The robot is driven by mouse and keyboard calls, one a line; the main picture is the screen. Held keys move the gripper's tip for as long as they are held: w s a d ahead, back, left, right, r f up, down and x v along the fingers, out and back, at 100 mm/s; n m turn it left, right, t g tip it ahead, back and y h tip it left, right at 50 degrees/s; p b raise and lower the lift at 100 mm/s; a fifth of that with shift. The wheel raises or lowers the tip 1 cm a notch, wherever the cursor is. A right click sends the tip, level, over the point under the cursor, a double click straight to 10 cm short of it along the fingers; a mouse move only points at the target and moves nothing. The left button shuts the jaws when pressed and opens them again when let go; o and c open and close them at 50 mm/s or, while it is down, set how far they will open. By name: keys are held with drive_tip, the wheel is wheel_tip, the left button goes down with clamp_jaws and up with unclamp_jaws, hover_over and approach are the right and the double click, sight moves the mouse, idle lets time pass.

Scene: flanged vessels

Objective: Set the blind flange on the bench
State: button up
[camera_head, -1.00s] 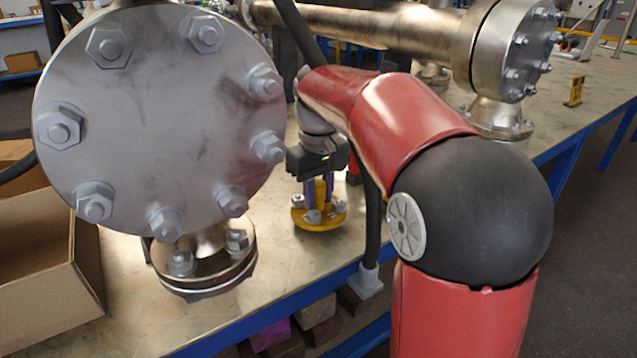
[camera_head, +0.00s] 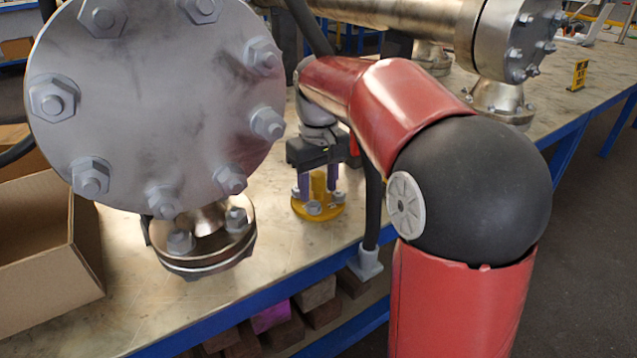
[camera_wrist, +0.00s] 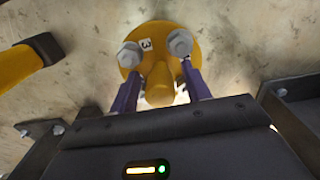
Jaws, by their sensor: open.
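The blind flange is a yellow disc (camera_head: 328,211) with several grey bolts and an upright yellow post. It lies flat on the bench (camera_head: 285,262), right of the large grey vessel. My gripper (camera_head: 318,190) is above it, pointing down, with one purple finger on each side of the post. The fingers are open. In the wrist view the flange (camera_wrist: 158,33) carries a small label "3", and my gripper (camera_wrist: 160,84) straddles the post. Whether a finger touches the post or a bolt is hard to tell.
A dark upright post (camera_head: 372,215) stands just right of my gripper. A yellow bar with a dark end (camera_wrist: 20,65) lies left in the wrist view.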

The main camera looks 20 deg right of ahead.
sight(319, 175)
wheel_tip(319, 175, up, 12)
drive_tip(key=p, duration=0.3)
drive_tip(key=s+f+m+t, duration=0.1)
drive_tip(key=s+f+t, duration=0.1)
drive_tip(key=s+f, duration=0.4)
drive_tip(key=s+f+m+t, duration=0.2)
drive_tip(key=s+f, duration=0.4)
drive_tip(key=s, duration=1)
drive_tip(key=shift+m+t, duration=0.3)
drive_tip(key=shift+t, duration=0.5)
